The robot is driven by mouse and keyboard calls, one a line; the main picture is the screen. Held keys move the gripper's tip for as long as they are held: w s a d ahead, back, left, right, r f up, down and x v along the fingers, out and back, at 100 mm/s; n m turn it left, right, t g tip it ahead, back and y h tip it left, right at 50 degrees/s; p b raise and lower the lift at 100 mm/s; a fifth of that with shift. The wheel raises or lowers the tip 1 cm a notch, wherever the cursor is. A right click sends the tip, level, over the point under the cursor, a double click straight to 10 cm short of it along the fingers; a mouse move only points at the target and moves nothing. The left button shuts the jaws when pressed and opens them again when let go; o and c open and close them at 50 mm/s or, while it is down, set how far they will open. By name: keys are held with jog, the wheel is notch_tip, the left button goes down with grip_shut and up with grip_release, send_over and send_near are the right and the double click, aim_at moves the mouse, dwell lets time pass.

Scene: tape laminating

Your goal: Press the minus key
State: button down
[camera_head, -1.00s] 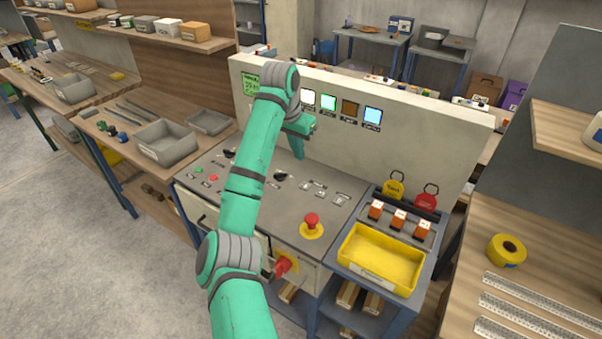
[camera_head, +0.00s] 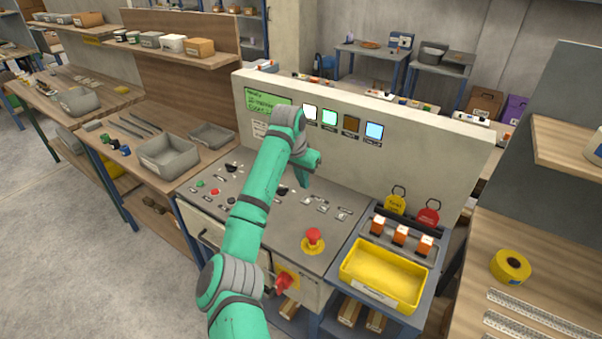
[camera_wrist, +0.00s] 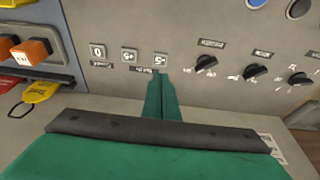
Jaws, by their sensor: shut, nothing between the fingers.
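Three small pale keys sit in a row on the grey sloping console (camera_head: 265,225). In the wrist view they appear upside down. The key at the right end of the row (camera_wrist: 160,60) seems to carry a minus mark and a 5, though it is small. The middle key (camera_wrist: 129,55) seems to carry a plus mark, and the left one (camera_wrist: 97,50) reads 0. My gripper (camera_wrist: 161,78) is shut and empty, its tips just short of the minus key in the picture. I cannot tell whether they touch. In the head view my gripper (camera_head: 304,181) is over the console's rear part.
A green display (camera_head: 268,104) and lit square buttons (camera_head: 329,117) are on the upright panel behind. Black knobs (camera_wrist: 252,70) lie beside the keys. A red emergency button (camera_head: 313,236) and a yellow bin (camera_head: 380,276) are to the front right.

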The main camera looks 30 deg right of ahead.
aim_at(306, 200)
jog(key=x, duration=0.5)
jog(key=shift+s+a+f, duration=0.2)
jog(key=shift+a, duration=0.2)
jog(key=shift+f, duration=0.55)
jog(key=shift+f, duration=0.1)
